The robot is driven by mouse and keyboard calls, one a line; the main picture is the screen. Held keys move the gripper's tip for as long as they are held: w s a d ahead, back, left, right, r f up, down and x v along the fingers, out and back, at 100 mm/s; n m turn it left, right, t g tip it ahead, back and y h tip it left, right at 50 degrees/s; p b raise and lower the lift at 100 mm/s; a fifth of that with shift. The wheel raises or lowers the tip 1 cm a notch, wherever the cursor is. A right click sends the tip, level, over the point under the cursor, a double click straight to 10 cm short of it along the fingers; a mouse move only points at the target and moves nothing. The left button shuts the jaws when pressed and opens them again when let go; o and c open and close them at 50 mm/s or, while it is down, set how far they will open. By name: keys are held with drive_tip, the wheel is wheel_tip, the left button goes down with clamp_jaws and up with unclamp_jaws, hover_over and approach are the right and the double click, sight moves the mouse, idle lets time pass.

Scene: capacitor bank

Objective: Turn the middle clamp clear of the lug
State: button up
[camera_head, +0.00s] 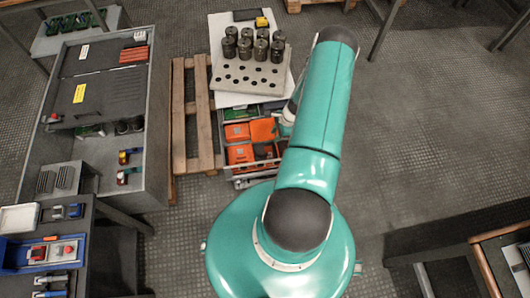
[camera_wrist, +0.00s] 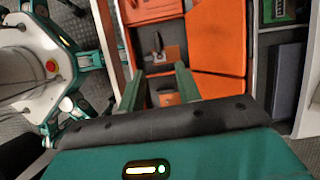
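I cannot make out the middle clamp or the lug for certain in either view. In the wrist view my gripper (camera_wrist: 159,68) has two green fingers standing apart, with nothing seen held between them. It is over an open drawer (camera_head: 226,170) with orange trays (camera_wrist: 217,42). Beyond the fingertips, a small metal and dark part (camera_wrist: 158,45) lies in a grey compartment. A smaller orange piece (camera_wrist: 168,98) shows between the fingers. In the head view my arm hides the gripper's fingers.
Several dark cylinders (camera_head: 247,48) stand on a holed plate (camera_head: 262,80) behind the drawer. A wooden pallet (camera_head: 180,130) lies left of it. A grey cabinet (camera_head: 155,165) stands further left, and a bench with blue trays (camera_head: 14,255) is front left.

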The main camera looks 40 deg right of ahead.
sight(264, 154)
drive_tip(key=x, duration=1)
drive_tip(key=s+x, duration=0.1)
drive_tip(key=x, duration=0.4)
drive_tip(key=shift+f, duration=0.2)
clamp_jaws()
